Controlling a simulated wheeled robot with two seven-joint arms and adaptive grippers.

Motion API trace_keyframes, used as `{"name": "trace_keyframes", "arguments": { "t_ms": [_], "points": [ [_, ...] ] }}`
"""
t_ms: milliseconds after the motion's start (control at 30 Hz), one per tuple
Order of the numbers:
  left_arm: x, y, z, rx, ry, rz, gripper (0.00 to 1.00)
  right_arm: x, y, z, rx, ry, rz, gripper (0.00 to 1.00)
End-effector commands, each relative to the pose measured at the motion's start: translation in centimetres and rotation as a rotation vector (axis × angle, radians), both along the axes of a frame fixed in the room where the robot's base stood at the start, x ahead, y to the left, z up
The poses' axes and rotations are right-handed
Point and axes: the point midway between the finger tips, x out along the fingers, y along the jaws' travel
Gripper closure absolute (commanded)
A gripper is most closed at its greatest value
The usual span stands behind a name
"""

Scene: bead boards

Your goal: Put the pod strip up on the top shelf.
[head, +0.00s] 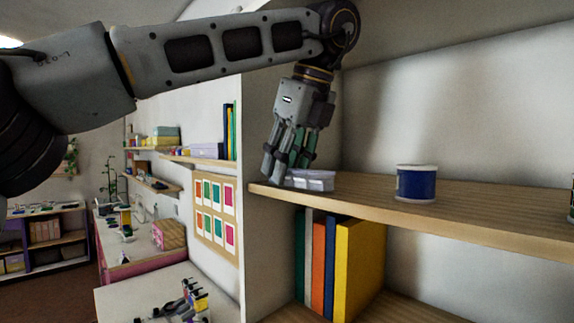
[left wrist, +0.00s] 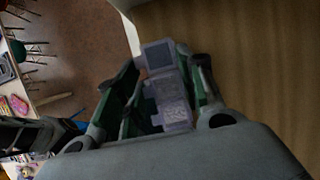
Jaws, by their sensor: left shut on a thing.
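The pod strip (head: 312,180) is a pale lilac row of small lidded compartments. It is at the left front edge of the top shelf (head: 480,205), level with the board; I cannot tell whether it rests on it. My left gripper (head: 286,178) points down and is shut on the pod strip. In the left wrist view the pod strip (left wrist: 170,95) lies between the fingers of the gripper (left wrist: 165,105), with wood behind it. Part of the strip is hidden by the fingers. My right gripper is not in view.
A blue and white tub (head: 416,184) stands on the same shelf to the right. Another item (head: 571,208) is cut off at the right edge. Books (head: 345,265) stand on the shelf below. The board between strip and tub is clear. A white side panel (head: 258,130) is left of the gripper.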

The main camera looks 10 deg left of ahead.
Motion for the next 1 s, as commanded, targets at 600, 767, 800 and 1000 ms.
{"name": "trace_keyframes", "arguments": {
  "t_ms": [600,767,800,1000],
  "points": [
    [-0.2,0.0,-0.3,0.000,0.000,0.006,0.54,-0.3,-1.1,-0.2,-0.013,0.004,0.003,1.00],
    [-0.2,0.0,-0.3,0.000,0.000,0.006,0.40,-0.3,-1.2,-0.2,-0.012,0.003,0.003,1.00],
    [-0.2,0.0,-0.3,0.000,0.000,0.006,0.40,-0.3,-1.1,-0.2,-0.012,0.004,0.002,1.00],
    [-0.2,0.0,-0.3,0.000,0.000,0.006,0.40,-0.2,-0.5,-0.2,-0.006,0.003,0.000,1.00]
  ]
}}
